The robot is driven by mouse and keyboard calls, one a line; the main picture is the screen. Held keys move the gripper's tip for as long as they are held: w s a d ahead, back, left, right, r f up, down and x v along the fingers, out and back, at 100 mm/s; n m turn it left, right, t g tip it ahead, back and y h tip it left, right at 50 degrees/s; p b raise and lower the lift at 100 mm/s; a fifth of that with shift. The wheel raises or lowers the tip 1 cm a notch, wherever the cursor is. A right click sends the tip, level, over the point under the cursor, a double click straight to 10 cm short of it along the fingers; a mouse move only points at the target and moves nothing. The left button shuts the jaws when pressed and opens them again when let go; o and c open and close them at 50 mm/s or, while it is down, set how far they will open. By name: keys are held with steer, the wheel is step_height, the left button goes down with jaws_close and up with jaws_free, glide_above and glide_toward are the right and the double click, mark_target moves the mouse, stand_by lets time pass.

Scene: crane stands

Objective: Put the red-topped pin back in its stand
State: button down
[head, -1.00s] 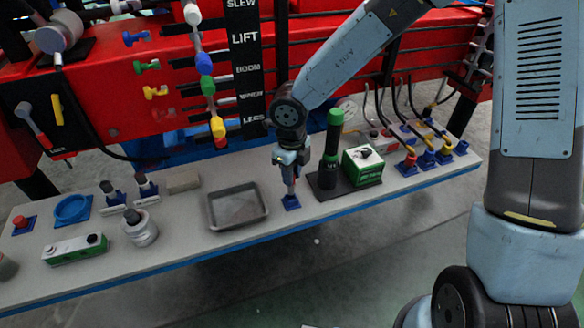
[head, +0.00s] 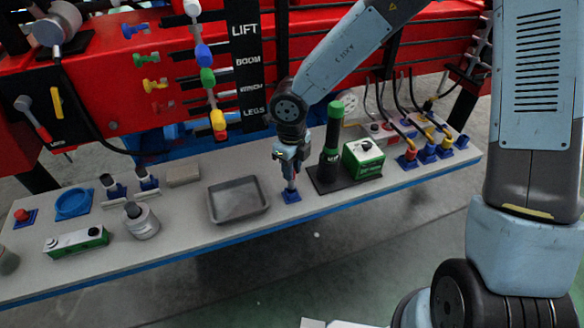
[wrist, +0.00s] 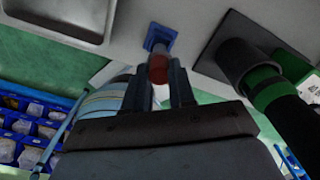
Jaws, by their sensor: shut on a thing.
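My gripper (head: 290,172) points down over the bench and is shut on the red-topped pin. In the wrist view the pin's dull red top (wrist: 158,70) is between the two dark fingers. The pin's pale shaft (head: 291,184) shows below the fingers in the head view and looks close to upright. A small blue stand (head: 291,197) is directly below, and it also shows in the wrist view (wrist: 161,37). The shaft's lower end meets the stand in the picture; I cannot tell how deep it sits.
A green-topped dark cylinder (head: 333,130) stands close right of my gripper on a black plate, beside a green box (head: 363,160). A grey metal tray (head: 238,216) lies to the left. Red crane beams and levers (head: 208,75) rise behind the bench.

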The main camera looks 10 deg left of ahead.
steer(key=shift+f, duration=0.15)
steer(key=shift+f, duration=1.45)
steer(key=c, duration=0.9)
jaws_free()
steer(key=shift+o, duration=0.2)
steer(key=shift+r, duration=2.45)
step_height(320, 180, up, 14)
steer(key=shift+f, duration=0.15)
